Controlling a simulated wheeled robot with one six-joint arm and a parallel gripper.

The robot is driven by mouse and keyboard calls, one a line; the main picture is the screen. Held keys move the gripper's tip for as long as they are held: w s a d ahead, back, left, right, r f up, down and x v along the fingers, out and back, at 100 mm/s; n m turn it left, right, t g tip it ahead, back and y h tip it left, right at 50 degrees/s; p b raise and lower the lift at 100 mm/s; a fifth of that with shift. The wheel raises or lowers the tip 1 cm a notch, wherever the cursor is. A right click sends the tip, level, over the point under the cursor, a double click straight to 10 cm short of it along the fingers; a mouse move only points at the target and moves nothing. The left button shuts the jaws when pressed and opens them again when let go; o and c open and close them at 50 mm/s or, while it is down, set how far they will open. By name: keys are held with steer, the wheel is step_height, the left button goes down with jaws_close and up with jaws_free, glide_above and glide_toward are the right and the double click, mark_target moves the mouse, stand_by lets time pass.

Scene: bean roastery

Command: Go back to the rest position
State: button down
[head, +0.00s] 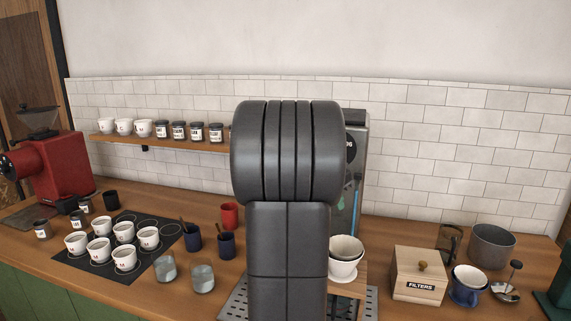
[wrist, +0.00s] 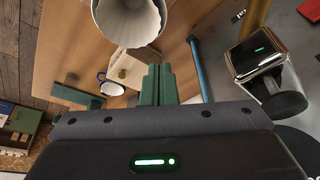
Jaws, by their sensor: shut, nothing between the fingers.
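My gripper (wrist: 158,72) shows in the wrist view as two green fingers pressed together, with nothing between them. In that view it is beside a white cone-shaped dripper (wrist: 128,22) at the top and a wooden box (wrist: 127,70), apparently clear of both, though depth is hard to judge. In the head view my upright arm fills the middle, and the gripper is hidden there.
In the head view a steel machine (head: 357,135) stands partly behind my arm. The filters box (head: 420,274), blue cup (head: 466,288) and grey pot (head: 492,246) are right. Several white cups (head: 125,258) stand on a dark mat (head: 98,268) at left, near glasses (head: 203,279).

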steer(key=shift+n, duration=0.8)
steer(key=shift+w+d+r+b, duration=0.1)
steer(key=shift+w+d+b, duration=0.05)
steer(key=shift+w+d, duration=0.65)
steer(key=shift+w+d+b, duration=0.15)
steer(key=shift+w+d, duration=0.35)
steer(key=shift+d, duration=0.5)
